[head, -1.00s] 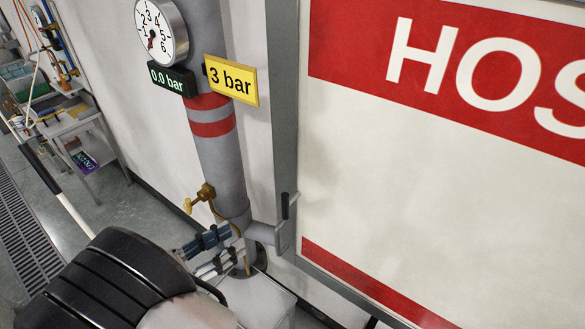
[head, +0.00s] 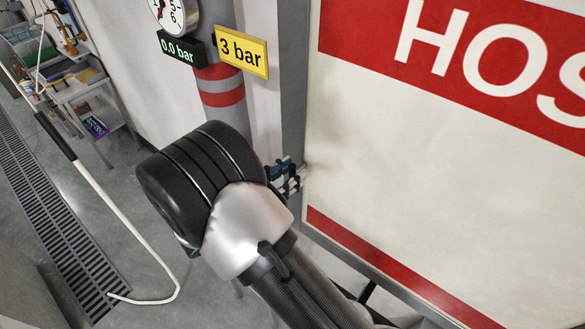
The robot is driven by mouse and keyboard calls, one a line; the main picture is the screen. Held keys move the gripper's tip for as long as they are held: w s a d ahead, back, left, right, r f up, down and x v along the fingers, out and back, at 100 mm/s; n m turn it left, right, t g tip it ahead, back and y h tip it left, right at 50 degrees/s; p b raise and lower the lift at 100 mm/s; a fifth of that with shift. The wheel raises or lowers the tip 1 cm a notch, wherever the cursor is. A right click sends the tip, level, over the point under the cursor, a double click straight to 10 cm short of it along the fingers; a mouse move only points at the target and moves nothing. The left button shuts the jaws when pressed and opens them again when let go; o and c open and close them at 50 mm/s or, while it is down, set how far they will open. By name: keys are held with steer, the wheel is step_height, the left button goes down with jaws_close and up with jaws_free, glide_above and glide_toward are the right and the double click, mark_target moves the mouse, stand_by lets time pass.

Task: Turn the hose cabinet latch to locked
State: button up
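The hose cabinet (head: 420,190) fills the right side of the head view, with a white door, red bands and large white letters, "HOS" showing. My gripper (head: 289,177) is at the left edge of the door, low on the grey frame, where the latch handle showed earlier. The latch is hidden now behind my gripper and wrist, so its angle cannot be read. The gripper's fingers are small and partly covered by my dark wrist. I cannot tell whether they are open, shut or touching the latch.
Left of the cabinet stands a grey pipe (head: 221,98) with red bands, a gauge (head: 172,14), a "0.0 bar" display (head: 181,48) and a yellow "3 bar" sign (head: 242,51). A white hooked rod (head: 120,222) and floor grate (head: 62,215) lie further left, near a cart (head: 92,93).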

steer(key=shift+w+d, duration=0.4)
steer(key=shift+d, duration=0.1)
steer(key=shift+c, duration=0.5)
jaws_close()
